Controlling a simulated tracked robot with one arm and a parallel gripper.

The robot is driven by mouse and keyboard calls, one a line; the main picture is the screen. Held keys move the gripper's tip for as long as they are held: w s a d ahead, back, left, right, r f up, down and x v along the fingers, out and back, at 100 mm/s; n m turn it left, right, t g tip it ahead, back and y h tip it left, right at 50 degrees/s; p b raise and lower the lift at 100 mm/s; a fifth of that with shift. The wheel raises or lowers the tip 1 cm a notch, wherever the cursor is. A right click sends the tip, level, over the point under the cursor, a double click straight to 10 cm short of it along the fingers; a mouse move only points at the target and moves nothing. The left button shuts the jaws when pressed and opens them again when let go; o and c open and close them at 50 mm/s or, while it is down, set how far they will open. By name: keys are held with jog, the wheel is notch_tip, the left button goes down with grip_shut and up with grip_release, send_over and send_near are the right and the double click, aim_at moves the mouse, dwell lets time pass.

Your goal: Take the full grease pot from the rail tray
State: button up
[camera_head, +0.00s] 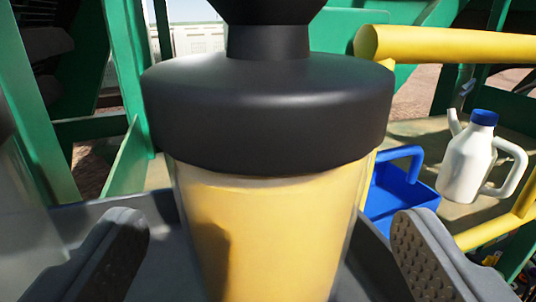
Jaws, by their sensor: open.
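The grease pot (265,225) stands upright in the middle of the view, very close to the camera. It has a clear or pale body filled with yellow and a wide black lid (265,115) with a black neck and knob, cut off by the top edge. It stands in the grey rail tray (65,220). My gripper (262,250) is open, with one ridged grey finger on each side of the pot's body. Gaps show between the fingers and the pot in the picture. The pot's base is out of view.
A white jug with a blue cap (468,160) stands at the right, beyond the tray. A blue container (400,190) sits behind the pot. A yellow rail (450,45) runs at upper right, and green frame posts (125,75) stand at left.

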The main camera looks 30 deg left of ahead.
aim_at(270, 272)
jog(key=p+x, duration=0.1)
jog(key=x, duration=0.2)
jog(key=shift+w+a, duration=0.1)
jog(key=shift+r, duration=0.1)
jog(key=c, duration=1.2)
jog(key=shift+r, duration=0.15)
